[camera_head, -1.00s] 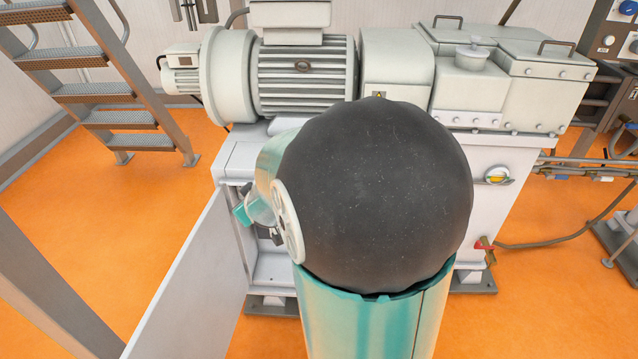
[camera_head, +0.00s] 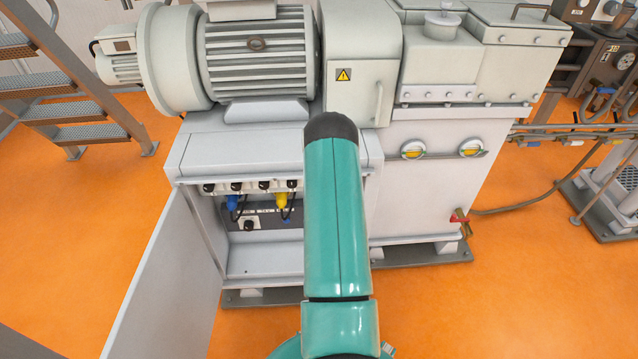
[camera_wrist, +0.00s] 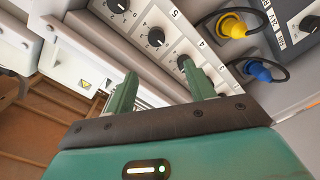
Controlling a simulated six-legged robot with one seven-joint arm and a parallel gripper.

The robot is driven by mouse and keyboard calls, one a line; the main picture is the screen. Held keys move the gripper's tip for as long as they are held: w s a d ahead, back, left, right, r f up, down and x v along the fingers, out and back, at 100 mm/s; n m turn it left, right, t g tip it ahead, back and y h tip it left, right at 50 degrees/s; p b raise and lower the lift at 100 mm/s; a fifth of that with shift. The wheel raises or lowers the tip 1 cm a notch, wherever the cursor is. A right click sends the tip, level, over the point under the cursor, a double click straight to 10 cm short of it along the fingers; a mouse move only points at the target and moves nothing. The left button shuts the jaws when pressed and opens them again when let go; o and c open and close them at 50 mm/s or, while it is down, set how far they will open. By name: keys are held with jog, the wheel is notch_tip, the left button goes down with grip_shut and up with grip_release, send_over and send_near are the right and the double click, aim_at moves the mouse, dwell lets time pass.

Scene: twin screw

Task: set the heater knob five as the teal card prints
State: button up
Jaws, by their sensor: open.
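In the wrist view, the white heater panel has a row of dark round knobs with printed numbers beside them. Knob five (camera_wrist: 156,38) appears to be the middle visible one, near the number 5. Another knob (camera_wrist: 184,62) sits by the number 4, partly behind a fingertip. My gripper (camera_wrist: 160,82) is open and empty, its two green fingers apart in front of the panel's lower edge, touching no knob that I can see. The pointer setting is too small to read. I cannot make out the teal card. In the head view my arm hides the gripper.
A yellow plug (camera_wrist: 232,25) and a blue plug (camera_wrist: 257,71) with black cables sit beside the knobs. In the head view the open cabinet door (camera_head: 165,275) stands to the left, under the machine's motor (camera_head: 258,60).

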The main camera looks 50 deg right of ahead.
jog(key=x, duration=1.3)
jog(key=shift+s+d, duration=0.35)
jog(key=shift+d, duration=0.05)
jog(key=shift+f, duration=0.1)
jog(key=c, duration=1)
